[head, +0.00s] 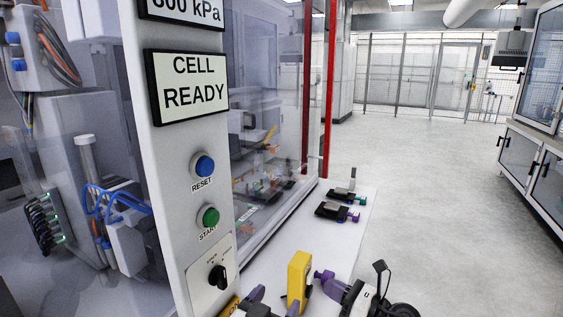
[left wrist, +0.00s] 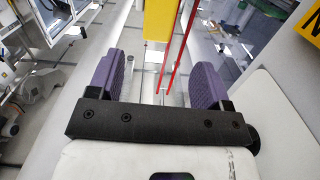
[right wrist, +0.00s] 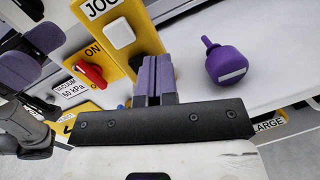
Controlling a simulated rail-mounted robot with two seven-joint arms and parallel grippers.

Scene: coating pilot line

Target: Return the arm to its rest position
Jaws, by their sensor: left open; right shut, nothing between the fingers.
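My left gripper (left wrist: 158,72) is open, its two purple fingers wide apart with nothing held between them. In the head view it is at the bottom edge (head: 274,300), beside the control panel. My right gripper (right wrist: 153,70) is shut and empty, its purple fingers together in front of the yellow JOG box (right wrist: 136,52). In the head view the right arm's black and white end is at the bottom, right of the yellow box (head: 299,277). A purple bulb with a white label (right wrist: 230,62) stands apart from the right fingers, to their right.
The control panel (head: 178,150) with its blue and green buttons stands close at left, before a clear-walled cell. A red switch (right wrist: 90,75) is on a yellow plate. Small dark fixtures (head: 338,212) sit on the white table (head: 310,232). Open floor (head: 430,180) lies to the right.

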